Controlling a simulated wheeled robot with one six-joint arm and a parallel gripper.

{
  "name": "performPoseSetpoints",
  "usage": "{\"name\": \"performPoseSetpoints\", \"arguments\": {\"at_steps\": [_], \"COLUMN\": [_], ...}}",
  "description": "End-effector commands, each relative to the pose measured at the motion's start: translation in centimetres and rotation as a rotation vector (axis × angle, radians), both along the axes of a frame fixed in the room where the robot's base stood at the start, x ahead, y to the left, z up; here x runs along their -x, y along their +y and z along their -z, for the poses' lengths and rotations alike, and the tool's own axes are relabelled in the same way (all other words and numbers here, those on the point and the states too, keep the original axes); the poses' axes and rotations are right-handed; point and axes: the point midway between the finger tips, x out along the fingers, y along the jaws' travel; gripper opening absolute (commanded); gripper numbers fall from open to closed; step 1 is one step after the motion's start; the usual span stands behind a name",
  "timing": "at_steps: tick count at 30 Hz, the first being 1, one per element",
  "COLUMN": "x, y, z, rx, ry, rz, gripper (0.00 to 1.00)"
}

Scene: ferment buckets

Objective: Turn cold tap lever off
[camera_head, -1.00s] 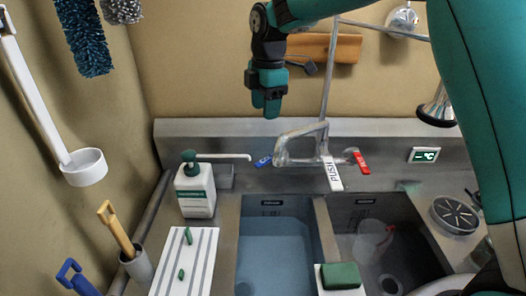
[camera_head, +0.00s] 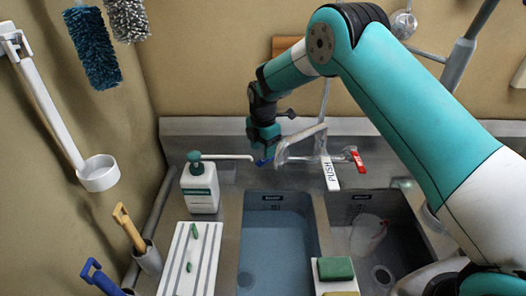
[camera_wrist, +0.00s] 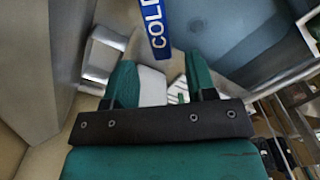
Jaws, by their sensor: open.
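The blue cold tap lever (camera_head: 262,162) sticks out at the left end of the metal tap (camera_head: 284,152) on the back wall of the sink. It is mostly covered by my gripper (camera_head: 265,147) in the head view. In the wrist view the blue lever, lettered COLD (camera_wrist: 155,25), lies ahead of my open fingers (camera_wrist: 162,75), roughly in line with the gap between them. I cannot tell whether a finger touches it. Nothing is held between the fingers.
The red lever (camera_head: 357,161) and white PUSH lever (camera_head: 329,172) are to the right. A soap bottle (camera_head: 200,188) with a long spout stands to the left. Below are a water-filled basin (camera_head: 275,250) and another holding a clear jug (camera_head: 367,232). A green sponge (camera_head: 335,268) lies in front.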

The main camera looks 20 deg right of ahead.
Motion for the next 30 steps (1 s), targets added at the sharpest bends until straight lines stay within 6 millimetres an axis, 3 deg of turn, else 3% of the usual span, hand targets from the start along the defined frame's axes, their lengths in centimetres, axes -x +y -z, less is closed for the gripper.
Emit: {"name": "performPoseSetpoints", "arguments": {"at_steps": [7, 18, 19, 25, 30], "x": [0.0, 0.0, 0.0, 0.0, 0.0], "y": [0.0, 0.0, 0.0, 0.0, 0.1], "z": [3.2, 4.0, 4.0, 4.0, 4.0], "rx": [0.000, 0.000, 0.000, 0.000, 0.000], "ry": [0.001, -0.001, -0.001, -0.001, -0.001], "rz": [0.000, 0.000, 0.000, 0.000, -0.002], "gripper": [0.51, 0.51, 0.49, 0.03, 0.00]}}
